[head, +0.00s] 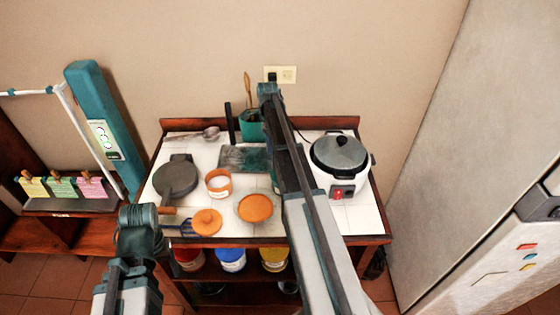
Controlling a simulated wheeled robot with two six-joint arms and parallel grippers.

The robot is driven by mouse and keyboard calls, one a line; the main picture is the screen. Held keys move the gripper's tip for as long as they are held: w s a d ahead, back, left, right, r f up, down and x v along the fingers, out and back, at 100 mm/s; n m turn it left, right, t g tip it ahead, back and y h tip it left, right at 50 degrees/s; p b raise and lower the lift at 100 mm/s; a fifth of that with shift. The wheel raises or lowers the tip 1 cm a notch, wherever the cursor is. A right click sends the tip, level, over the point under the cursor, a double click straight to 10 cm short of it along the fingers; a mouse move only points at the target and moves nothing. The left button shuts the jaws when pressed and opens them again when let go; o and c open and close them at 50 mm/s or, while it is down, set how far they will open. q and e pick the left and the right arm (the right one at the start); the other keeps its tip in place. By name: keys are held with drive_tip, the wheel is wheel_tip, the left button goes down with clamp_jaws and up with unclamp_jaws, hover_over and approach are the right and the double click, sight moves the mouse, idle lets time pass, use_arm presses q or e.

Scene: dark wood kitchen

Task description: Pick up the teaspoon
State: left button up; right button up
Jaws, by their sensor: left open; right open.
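A shiny metal spoon-shaped utensil (208,133) lies on the white table top at the back left; it may be the teaspoon, but its size is hard to judge. My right arm reaches up over the middle of the table. A dark part of my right gripper (276,184) shows at the left edge of that arm, in front of and to the right of the utensil; its fingers are mostly hidden. My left arm stands at the table's front left corner, nearer than the utensil, and its fingers do not show clearly.
On the table (354,217) are a dark pan (177,180), an orange jar (218,185), an orange bowl (255,208), an orange lid (207,222) and a white cooker (341,165). A teal pot (251,126) stands at the back. A fridge (448,130) stands right.

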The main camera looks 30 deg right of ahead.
sight(271, 158)
drive_tip(key=shift+s+d+f+b, duration=0.1)
drive_tip(key=shift+f+b, duration=1.1)
drive_tip(key=shift+f, duration=0.1)
drive_tip(key=shift+s+d+f+b, duration=0.1)
drive_tip(key=shift+f+b, duration=1.05)
drive_tip(key=shift+f, duration=0.1)
drive_tip(key=shift+f, duration=0.1)
clamp_jaws()
